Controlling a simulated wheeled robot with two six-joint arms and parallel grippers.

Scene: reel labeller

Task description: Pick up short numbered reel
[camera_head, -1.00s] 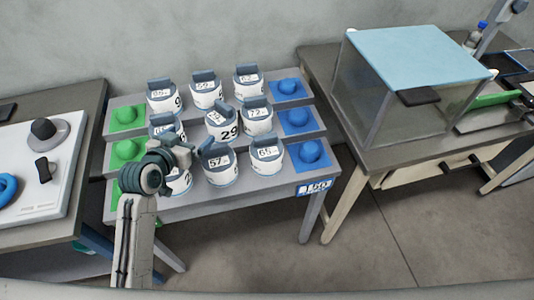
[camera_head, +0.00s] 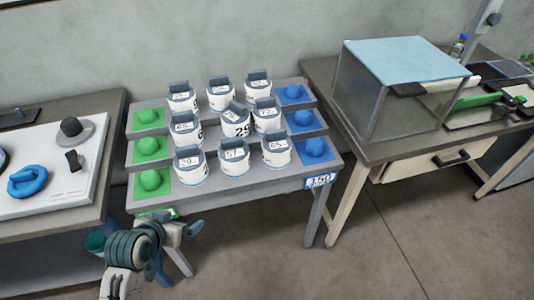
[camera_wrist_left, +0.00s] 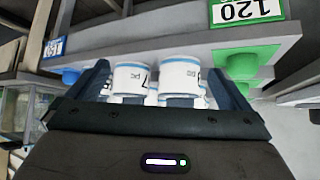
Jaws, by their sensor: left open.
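Several white numbered reels with grey-blue tops stand in rows on a stepped grey rack (camera_head: 230,189). A front-left reel (camera_head: 191,170), a front-middle reel (camera_head: 233,158) reading 57 and a front-right reel (camera_head: 276,153) reading 65 fill the lowest step. A reel (camera_head: 236,124) reading 29 stands in the middle. I cannot tell which is the short one. My left gripper (camera_head: 190,231) is open and empty, low in front of the rack's left end. In the left wrist view, two reels (camera_wrist_left: 131,77) (camera_wrist_left: 180,74) appear between its open fingers, apart from them. My right gripper is out of view.
A 150 label (camera_head: 320,180) hangs at the front right, a 120 label (camera_wrist_left: 246,10) at the other end. Tables flank the rack; a clear box (camera_head: 400,95) stands on the right one.

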